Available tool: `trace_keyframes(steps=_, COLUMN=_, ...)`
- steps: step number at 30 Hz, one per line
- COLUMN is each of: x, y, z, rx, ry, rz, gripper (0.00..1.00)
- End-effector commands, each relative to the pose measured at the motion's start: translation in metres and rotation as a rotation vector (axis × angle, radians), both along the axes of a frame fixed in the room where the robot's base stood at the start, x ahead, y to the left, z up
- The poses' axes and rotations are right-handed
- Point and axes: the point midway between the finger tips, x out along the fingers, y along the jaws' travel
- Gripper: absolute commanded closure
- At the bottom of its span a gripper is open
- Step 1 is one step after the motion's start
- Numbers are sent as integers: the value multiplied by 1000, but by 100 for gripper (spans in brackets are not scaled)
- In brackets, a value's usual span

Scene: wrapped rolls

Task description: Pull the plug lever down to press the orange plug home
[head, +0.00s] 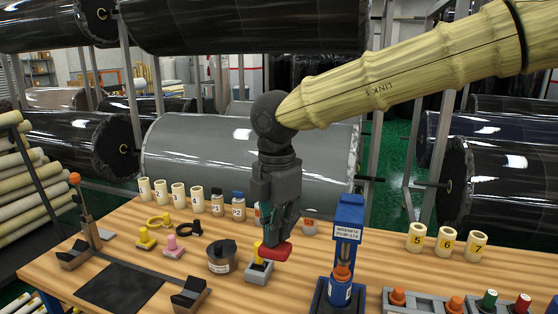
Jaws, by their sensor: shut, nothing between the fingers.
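The blue press (349,213) stands upright at the front right of the bench. Below its head, the orange plug (342,271) sits at the mouth of a blue labelled bottle (340,293); how deep it sits is not clear. I cannot make out a plug lever for certain. My gripper (272,242) points down to the left of the press, apart from its column, shut and empty. A red block (276,253) shows at its fingertips; I cannot tell whether it is part of the fingers or a separate piece.
Numbered cups (447,242) stand behind right, and a rack of coloured plugs (420,300) lies front right. A dark mat (118,287) and stand are left.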

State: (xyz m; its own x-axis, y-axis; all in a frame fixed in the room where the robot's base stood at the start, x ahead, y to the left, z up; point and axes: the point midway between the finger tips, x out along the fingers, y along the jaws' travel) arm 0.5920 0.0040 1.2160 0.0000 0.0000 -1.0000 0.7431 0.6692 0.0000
Motion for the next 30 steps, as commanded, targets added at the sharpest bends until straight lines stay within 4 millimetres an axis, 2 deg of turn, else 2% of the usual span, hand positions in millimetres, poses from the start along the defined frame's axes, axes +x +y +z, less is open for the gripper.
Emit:
trace_keyframes(steps=22, x=2, y=-1, z=-25, rx=-1, ry=1, rz=1, gripper=100)
trace_keyframes(steps=30, x=3, y=-1, z=-26, rx=-1, ry=1, rz=0, gripper=100)
